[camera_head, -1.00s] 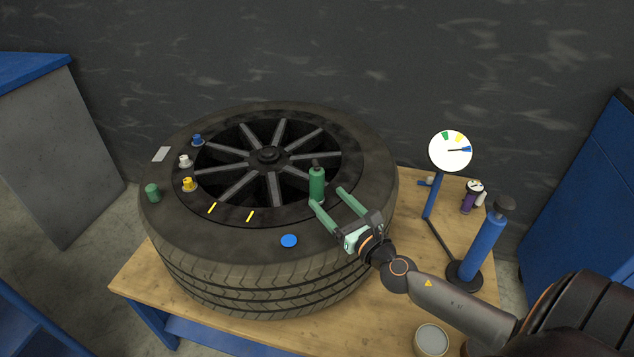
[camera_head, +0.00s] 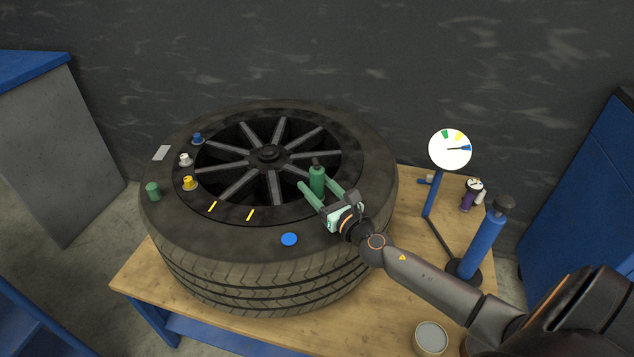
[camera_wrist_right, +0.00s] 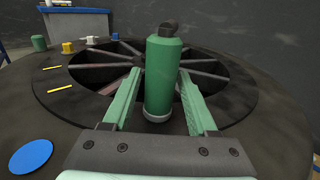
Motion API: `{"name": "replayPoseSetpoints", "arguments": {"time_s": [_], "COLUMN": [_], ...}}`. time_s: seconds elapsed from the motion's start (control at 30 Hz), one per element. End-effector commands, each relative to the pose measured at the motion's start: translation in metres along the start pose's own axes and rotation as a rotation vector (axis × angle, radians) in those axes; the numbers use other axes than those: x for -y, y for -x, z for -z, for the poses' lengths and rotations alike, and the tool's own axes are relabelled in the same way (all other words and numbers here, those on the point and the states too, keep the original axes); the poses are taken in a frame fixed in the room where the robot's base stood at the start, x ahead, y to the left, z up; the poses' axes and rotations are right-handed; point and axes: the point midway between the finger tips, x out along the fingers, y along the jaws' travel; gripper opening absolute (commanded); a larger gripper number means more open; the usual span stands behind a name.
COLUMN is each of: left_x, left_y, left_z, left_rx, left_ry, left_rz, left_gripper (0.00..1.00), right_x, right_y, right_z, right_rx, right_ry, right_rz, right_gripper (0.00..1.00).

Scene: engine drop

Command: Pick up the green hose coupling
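The green hose coupling (camera_head: 317,181) stands upright on the near right part of the wheel, with a dark tip on top. My right gripper (camera_head: 319,189) is open, with one finger on each side of the coupling. In the right wrist view the coupling (camera_wrist_right: 163,75) stands between the two green fingers, and a gap shows on both sides, so they do not look closed on it. My left gripper is not in view.
The tire (camera_head: 215,254) lies flat on a wooden table (camera_head: 404,280). On it are yellow (camera_head: 189,184), white (camera_head: 185,161), blue (camera_head: 197,139) and green (camera_head: 153,192) caps and a blue disc (camera_head: 289,240). A gauge (camera_head: 450,149) and blue pump (camera_head: 482,245) stand right.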

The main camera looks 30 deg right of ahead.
Motion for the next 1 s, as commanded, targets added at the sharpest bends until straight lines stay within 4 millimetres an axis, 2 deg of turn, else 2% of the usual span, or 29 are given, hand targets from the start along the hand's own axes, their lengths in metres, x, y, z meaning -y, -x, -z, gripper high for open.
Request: {"name": "replayPoseSetpoints", "arguments": {"time_s": [0.07,0.5,1.0], "left_x": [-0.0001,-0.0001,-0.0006], "left_y": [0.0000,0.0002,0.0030], "left_z": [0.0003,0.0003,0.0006], "left_rx": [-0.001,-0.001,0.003], "left_ry": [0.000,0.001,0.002], "left_rz": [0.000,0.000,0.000], "left_gripper": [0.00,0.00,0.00], "right_x": [0.0000,0.0001,0.0002], "right_y": [0.0001,0.0002,0.0001], "right_z": [0.0000,0.0000,-0.0044], "right_rx": [0.000,0.000,0.001], "right_ry": [0.000,0.000,0.001], "right_rz": [0.000,0.000,0.000], "right_gripper": [0.48,0.00,0.00]}}
